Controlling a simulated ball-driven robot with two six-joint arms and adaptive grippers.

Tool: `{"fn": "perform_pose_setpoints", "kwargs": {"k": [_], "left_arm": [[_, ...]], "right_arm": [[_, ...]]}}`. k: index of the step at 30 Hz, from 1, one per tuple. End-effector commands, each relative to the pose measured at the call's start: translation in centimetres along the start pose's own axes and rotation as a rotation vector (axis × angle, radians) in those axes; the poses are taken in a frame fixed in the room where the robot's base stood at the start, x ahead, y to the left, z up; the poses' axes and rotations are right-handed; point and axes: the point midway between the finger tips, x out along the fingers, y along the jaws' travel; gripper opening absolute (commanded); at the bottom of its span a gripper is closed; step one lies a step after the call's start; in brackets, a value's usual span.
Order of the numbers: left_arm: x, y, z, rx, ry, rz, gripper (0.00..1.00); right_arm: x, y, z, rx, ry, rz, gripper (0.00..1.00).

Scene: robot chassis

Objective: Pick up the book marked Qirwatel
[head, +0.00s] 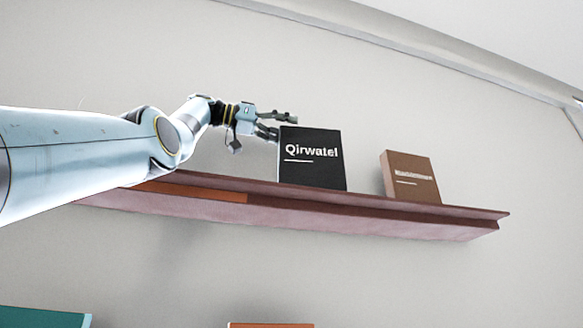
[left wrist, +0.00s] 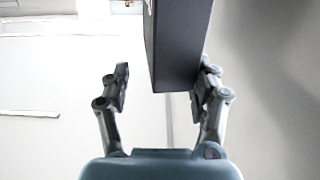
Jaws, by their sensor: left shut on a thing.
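The black book marked Qirwatel (head: 312,165) stands upright on the reddish wall shelf (head: 400,222), its white title facing me in the head view. My left gripper (head: 284,127) is at the book's upper left corner and is shut on it. In the left wrist view the dark book (left wrist: 180,45) comes down between the two fingers of my left gripper (left wrist: 163,78). The right finger lies close against the book, while a gap shows beside the left finger. My right gripper is in neither view.
A brown book (head: 410,177) stands to the right on the same shelf, with free shelf between it and the black book. An orange flat thing (head: 195,191) lies along the shelf's left front. Below, tops of a teal thing (head: 40,318) and an orange thing (head: 270,325) show.

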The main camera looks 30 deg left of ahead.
Motion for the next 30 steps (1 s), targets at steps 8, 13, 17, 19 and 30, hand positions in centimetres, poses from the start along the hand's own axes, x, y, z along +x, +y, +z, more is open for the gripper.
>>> {"fn": "perform_pose_setpoints", "kwargs": {"k": [8,13,17,19,30], "left_arm": [[0.3,-0.1,0.7,-0.011,-0.016,0.005,0.17],[0.3,-0.2,0.8,-0.014,-0.018,0.005,0.00],[0.2,-0.2,0.7,-0.013,-0.014,0.004,0.00],[0.3,-0.2,0.7,-0.014,-0.015,0.004,0.00],[0.9,0.8,-0.1,-0.011,-0.014,0.004,0.00]], "right_arm": [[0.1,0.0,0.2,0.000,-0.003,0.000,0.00],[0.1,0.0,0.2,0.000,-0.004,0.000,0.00],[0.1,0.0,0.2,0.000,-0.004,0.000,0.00],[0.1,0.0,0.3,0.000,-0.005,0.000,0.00],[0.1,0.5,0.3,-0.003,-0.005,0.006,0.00]]}}
